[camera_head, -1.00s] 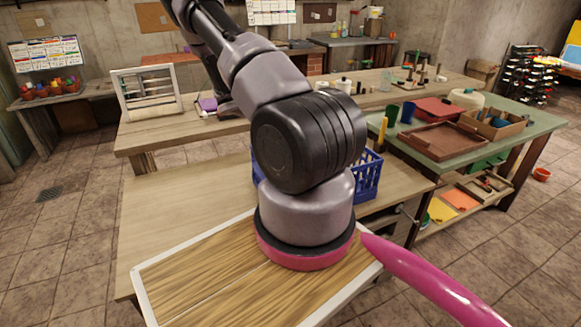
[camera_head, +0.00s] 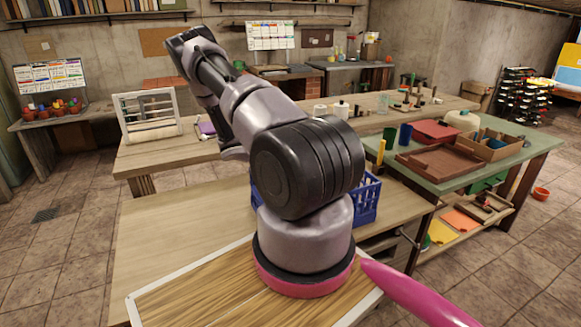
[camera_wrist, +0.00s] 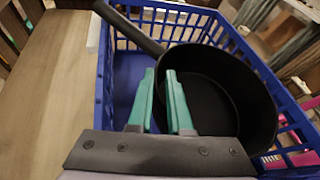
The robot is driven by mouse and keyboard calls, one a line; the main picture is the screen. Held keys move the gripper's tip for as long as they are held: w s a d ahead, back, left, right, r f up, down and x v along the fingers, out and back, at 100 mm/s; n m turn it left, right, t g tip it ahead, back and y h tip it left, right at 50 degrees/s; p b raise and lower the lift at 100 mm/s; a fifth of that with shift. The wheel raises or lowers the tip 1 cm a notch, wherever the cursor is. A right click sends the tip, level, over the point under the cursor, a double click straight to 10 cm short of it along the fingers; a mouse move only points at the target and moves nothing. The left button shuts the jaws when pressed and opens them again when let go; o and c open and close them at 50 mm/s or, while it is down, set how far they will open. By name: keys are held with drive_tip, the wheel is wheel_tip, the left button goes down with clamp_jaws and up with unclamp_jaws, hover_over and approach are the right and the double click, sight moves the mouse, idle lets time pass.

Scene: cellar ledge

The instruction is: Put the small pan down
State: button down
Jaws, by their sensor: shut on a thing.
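The small pan (camera_wrist: 213,85) is black and round, with its handle (camera_wrist: 130,27) pointing to the upper left in the wrist view. It is in or just over a blue basket (camera_wrist: 118,85), and the handle crosses above the basket's rim. I cannot tell whether the pan touches the basket floor. My gripper (camera_wrist: 162,88) has teal fingers on either side of the pan's near-left wall and is shut on it. In the head view the basket (camera_head: 367,196) shows partly behind my arm; the pan and my gripper are hidden there.
The basket stands on a wooden table (camera_head: 165,230) with bare room to its left. A green table (camera_head: 515,150) at the right holds a brown tray (camera_head: 437,164), a cardboard box (camera_head: 492,147) and cups. A long bench behind holds a white rack (camera_head: 148,116).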

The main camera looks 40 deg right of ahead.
drive_tip(key=shift+f, duration=0.1)
drive_tip(key=c, duration=0.8)
unclamp_jaws()
drive_tip(key=shift+c, duration=0.2)
